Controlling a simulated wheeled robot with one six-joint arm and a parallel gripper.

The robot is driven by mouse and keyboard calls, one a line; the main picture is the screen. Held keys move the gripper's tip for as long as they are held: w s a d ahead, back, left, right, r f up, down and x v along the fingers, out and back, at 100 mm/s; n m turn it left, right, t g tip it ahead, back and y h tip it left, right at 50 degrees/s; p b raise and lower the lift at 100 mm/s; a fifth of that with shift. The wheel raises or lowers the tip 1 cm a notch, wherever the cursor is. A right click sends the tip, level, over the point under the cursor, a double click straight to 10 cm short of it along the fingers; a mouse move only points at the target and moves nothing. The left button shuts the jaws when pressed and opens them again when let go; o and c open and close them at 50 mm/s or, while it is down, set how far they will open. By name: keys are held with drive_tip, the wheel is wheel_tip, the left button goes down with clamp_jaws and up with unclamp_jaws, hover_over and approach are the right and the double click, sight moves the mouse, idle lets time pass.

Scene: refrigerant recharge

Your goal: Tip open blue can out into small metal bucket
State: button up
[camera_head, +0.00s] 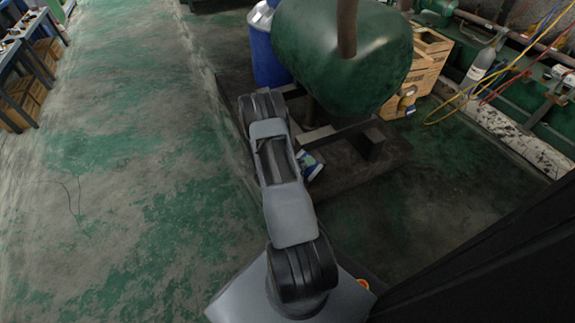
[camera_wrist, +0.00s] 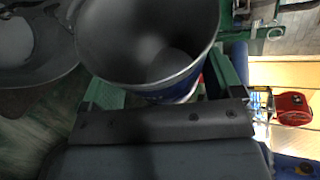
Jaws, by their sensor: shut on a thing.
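The open blue can (camera_wrist: 170,94) is held between the green fingers of my gripper (camera_wrist: 164,86) in the wrist view. Its wide open mouth faces the camera, and I look into a smooth grey inside. Only a strip of its blue outer wall shows below the rim. A round grey metal vessel, which looks like the small metal bucket (camera_wrist: 42,76), is cut off at the upper left of the wrist view, beside the can's rim. A paler round patch shows inside it. In the head view my arm hides the gripper, and I cannot make out the can or bucket.
In the head view a large green tank (camera_head: 345,65) stands beyond my arm, with a blue drum (camera_head: 268,50) to its left. Wooden crates (camera_head: 428,62) and a grey cylinder (camera_head: 482,62) stand to the right. Open floor (camera_head: 120,180) lies left. A red fitting (camera_wrist: 292,108) shows in the wrist view.

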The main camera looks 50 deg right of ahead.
drive_tip(key=shift+w+r+n, duration=0.35)
drive_tip(key=shift+w+n, duration=0.05)
drive_tip(key=shift+w, duration=0.3)
drive_tip(key=shift+r+n+g+h, duration=0.25)
drive_tip(key=shift+n+g+h, duration=0.05)
drive_tip(key=shift+g, duration=0.1)
idle(0.4)
drive_tip(key=shift+w+r+n+g+p, duration=0.3)
drive_tip(key=shift+n+p, duration=0.2)
drive_tip(key=shift+p, duration=0.2)
idle(0.4)
drive_tip(key=shift+w+f+n+h+b, duration=0.3)
drive_tip(key=shift+f+n+h, duration=0.1)
drive_tip(key=shift+n, duration=0.2)
idle(0.5)
drive_tip(key=shift+w+r+g, duration=0.15)
drive_tip(key=shift+g, duration=0.25)
